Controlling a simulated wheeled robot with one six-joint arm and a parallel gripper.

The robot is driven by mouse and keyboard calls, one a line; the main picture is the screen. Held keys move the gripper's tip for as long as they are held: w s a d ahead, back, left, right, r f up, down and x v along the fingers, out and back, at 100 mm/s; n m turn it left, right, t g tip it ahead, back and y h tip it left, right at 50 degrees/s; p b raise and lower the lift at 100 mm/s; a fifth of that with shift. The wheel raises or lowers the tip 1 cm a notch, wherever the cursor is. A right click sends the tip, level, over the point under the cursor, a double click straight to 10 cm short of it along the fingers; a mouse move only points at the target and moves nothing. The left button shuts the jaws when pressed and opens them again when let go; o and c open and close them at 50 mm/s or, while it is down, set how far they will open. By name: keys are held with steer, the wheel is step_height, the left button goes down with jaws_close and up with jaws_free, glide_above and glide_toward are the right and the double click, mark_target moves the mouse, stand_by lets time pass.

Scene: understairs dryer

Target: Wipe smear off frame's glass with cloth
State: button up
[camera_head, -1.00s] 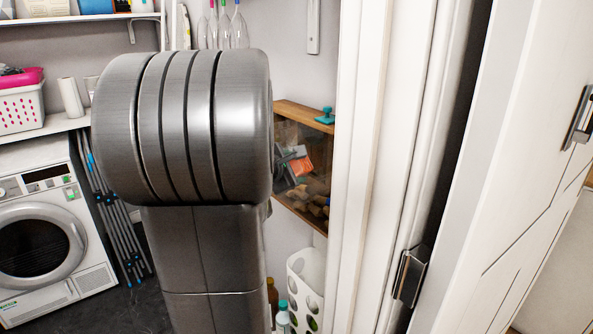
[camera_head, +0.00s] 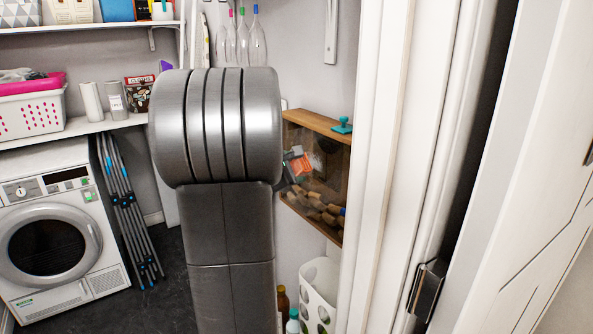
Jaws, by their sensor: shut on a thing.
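A wooden frame (camera_head: 325,124) with a glass front hangs on the wall right of my arm. Its glass (camera_head: 325,188) is dark, with cork-like pieces showing low behind it. A pale, hazy smear (camera_head: 317,160) shows on the glass. My gripper (camera_head: 291,165) is partly hidden behind my own arm. It is shut on an orange cloth (camera_head: 302,163), which is at the glass, just left of the smear. I cannot tell whether the cloth touches the glass.
A teal knobbed object (camera_head: 342,125) sits on top of the frame. A white door jamb (camera_head: 390,170) stands close on the right. Below the frame are a white holed bin (camera_head: 319,290) and bottles (camera_head: 292,322). A washer or dryer (camera_head: 55,235) and a folded rack (camera_head: 128,205) stand left.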

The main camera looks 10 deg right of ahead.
steer(key=shift+w+a+r+p, duration=0.75)
steer(key=shift+w+r, duration=0.25)
steer(key=shift+w, duration=0.75)
steer(key=shift+s+d+f+b, duration=0.1)
steer(key=shift+s+d+b, duration=0.3)
steer(key=shift+s, duration=0.35)
steer(key=shift+s+d+f+b, duration=0.1)
steer(key=shift+s+d+b, duration=0.15)
steer(key=shift+s+b, duration=0.45)
steer(key=shift+s+d+b, duration=0.3)
steer(key=shift+s+d, duration=0.05)
steer(key=shift+s, duration=0.5)
steer(key=shift+s+d+r+b, duration=0.1)
steer(key=shift+s+d+b, duration=0.5)
steer(key=shift+s, duration=1)
steer(key=shift+s+d+f+b, duration=0.1)
steer(key=shift+s+d+b, duration=0.55)
steer(key=shift+s, duration=1)
steer(key=shift+s+d+r+b, duration=0.1)
steer(key=shift+s+d+b, duration=0.5)
steer(key=shift+s, duration=1)
steer(key=shift+d, duration=0.15)
steer(key=s+a, duration=0.2)
steer(key=a, duration=0.3)
steer(key=shift+a, duration=0.3)
steer(key=shift+s+a, duration=0.1)
